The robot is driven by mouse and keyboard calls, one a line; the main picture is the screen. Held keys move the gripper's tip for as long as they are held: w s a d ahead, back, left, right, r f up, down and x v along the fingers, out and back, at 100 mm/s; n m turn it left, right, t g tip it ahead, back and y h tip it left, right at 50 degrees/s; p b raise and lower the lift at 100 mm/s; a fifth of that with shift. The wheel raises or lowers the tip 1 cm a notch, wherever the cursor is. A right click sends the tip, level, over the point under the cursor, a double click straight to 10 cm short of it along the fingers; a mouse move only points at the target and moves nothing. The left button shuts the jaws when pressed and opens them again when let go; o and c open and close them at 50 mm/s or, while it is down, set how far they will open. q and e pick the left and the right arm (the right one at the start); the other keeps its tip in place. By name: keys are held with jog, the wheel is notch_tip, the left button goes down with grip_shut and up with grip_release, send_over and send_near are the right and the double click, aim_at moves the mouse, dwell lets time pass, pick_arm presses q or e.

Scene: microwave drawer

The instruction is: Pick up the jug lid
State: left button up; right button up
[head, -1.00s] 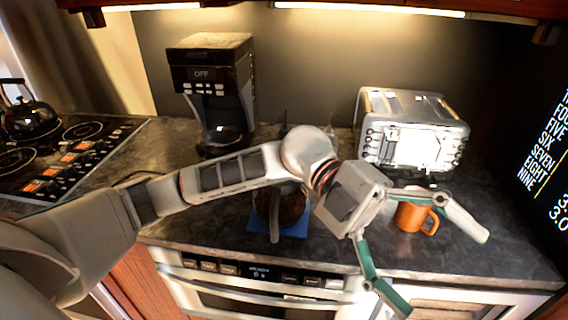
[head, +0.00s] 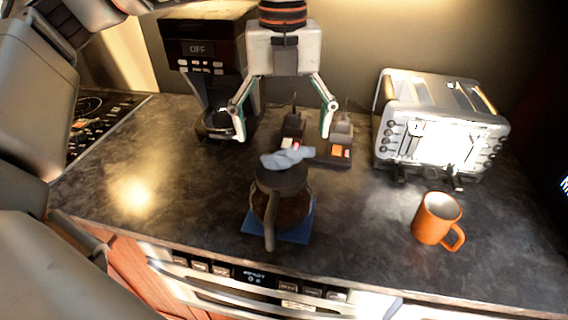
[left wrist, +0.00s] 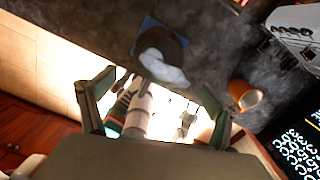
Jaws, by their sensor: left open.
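A glass jug (head: 288,208) with dark contents and a handle facing the front stands upright on a blue mat (head: 297,235). Its dark jug lid (head: 282,178) sits on top. A crumpled-looking pale blue-grey piece (head: 287,157) lies over the lid's back part; I cannot tell what it is. It also shows in the left wrist view (left wrist: 163,68), covering part of the dark jug top. My left gripper (head: 284,132) is open and empty, pointing down, above and behind the jug, apart from it. Its spread fingers also show in the left wrist view (left wrist: 153,90). My right gripper is not in view.
A coffee maker (head: 208,50) stands at back left, a toaster (head: 440,125) at back right. An orange mug (head: 437,219) is right of the jug. Small dark holders (head: 320,152) sit behind the jug. The counter left of the jug is clear.

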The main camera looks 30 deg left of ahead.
aim_at(282, 163)
pick_arm(q)
notch_tip(282, 163, down, 8)
jog(key=shift+a+r+p, duration=0.15)
jog(key=shift+r+p, duration=0.05)
jog(key=shift+p, duration=0.4)
jog(key=c, duration=1)
